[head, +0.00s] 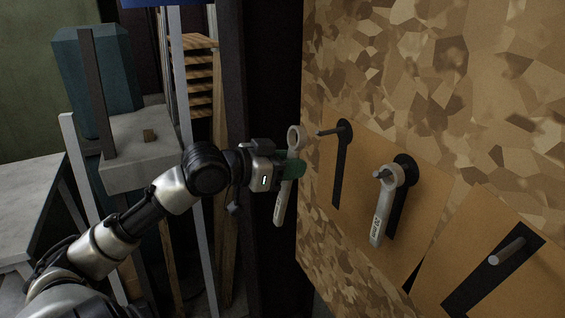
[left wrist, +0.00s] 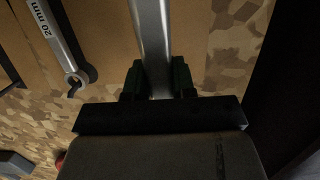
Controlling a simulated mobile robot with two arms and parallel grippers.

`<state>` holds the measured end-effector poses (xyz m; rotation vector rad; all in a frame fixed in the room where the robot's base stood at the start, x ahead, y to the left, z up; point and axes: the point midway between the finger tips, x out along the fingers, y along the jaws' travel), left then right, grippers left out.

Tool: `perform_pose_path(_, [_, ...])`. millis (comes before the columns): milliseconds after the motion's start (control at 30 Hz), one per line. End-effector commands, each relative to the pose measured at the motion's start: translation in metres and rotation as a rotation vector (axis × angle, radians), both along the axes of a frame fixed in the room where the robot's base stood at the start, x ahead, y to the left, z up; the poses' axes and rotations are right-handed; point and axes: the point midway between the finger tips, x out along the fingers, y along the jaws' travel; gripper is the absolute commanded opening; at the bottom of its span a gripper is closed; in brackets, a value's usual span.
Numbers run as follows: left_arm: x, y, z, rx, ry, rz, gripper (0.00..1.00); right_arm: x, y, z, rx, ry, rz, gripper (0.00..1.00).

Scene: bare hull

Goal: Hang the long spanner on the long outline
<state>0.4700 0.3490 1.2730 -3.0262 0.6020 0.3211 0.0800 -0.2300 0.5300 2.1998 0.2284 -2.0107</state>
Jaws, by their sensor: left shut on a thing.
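My left gripper (head: 290,165) is shut on the shaft of a grey spanner (head: 282,207), also seen between the dark fingers in the left wrist view (left wrist: 153,35). The spanner hangs nearly upright, its ring end above the fingers and its handle below. The ring is just left of the tip of the peg (head: 329,132) and looks apart from it. That peg stands at the round head of a slim black outline (head: 341,180), which is empty and looks like the long outline. My right gripper is not in view.
A second spanner (head: 380,222), marked 20 mm, hangs from the middle peg over its own outline; the left wrist view shows it too (left wrist: 57,38). A wide black outline (head: 478,278) with a thick, bare peg is at the right. A dark post (head: 272,75) stands behind my gripper.

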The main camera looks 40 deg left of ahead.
Motion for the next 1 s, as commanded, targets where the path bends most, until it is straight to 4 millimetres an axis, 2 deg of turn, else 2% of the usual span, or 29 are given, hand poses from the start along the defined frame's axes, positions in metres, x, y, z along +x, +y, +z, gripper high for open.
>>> perform_pose_path(300, [0.018,-0.007,0.001,0.0,-0.003,0.001,0.0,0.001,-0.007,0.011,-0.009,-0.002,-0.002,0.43])
perform_pose_path(1000, [0.057,-0.023,-0.002,-0.002,-0.004,0.0,0.0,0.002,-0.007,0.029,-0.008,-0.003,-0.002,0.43])
